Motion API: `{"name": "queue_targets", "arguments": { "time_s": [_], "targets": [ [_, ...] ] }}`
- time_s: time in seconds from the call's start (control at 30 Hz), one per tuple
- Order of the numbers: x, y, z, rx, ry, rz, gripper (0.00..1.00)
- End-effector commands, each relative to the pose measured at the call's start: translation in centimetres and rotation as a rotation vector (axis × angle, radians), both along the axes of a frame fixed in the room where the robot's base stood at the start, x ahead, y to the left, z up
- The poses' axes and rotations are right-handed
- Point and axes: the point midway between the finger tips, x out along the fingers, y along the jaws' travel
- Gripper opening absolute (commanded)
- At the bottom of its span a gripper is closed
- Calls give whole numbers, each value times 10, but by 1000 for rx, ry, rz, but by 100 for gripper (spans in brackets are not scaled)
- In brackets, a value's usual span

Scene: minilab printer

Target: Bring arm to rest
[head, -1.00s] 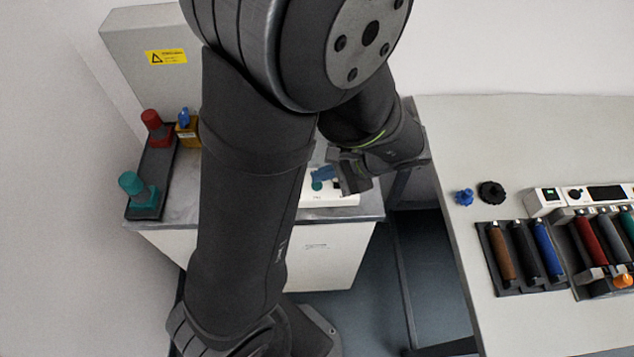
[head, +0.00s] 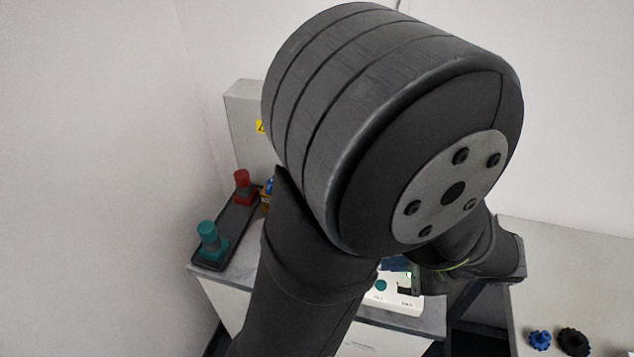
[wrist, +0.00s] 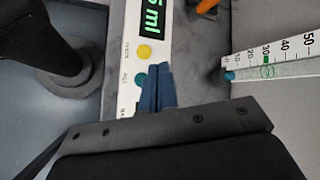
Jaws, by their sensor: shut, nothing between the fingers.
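My arm fills the middle of the head view. My gripper is mostly hidden behind it there, with blue fingers (head: 396,264) partly visible over a white device (head: 385,302). In the wrist view my gripper (wrist: 157,72) is shut and empty, its two blue fingers together. They point at the white device (wrist: 118,75), which has a green display (wrist: 151,22), a yellow button (wrist: 144,52) and a teal button (wrist: 141,80). I cannot tell how high the fingertips are above the surface.
A graduated scale (wrist: 270,60) lies right of the fingers. At left in the head view, a dark tray (head: 211,262) holds red-topped (head: 242,182) and teal-topped (head: 208,234) items. A right-hand table (head: 570,270) bears blue (head: 540,340) and black (head: 574,343) knobs.

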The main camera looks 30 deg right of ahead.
Motion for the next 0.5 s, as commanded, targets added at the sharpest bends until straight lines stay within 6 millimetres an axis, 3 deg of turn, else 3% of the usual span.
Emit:
{"name": "queue_targets", "arguments": {
  "time_s": [0.2, 0.5],
  "targets": [
    [0, 1, -19, 4, 0, -1, 0],
    [0, 0, 28, -2, 0, -1, 0]
  ]
}}
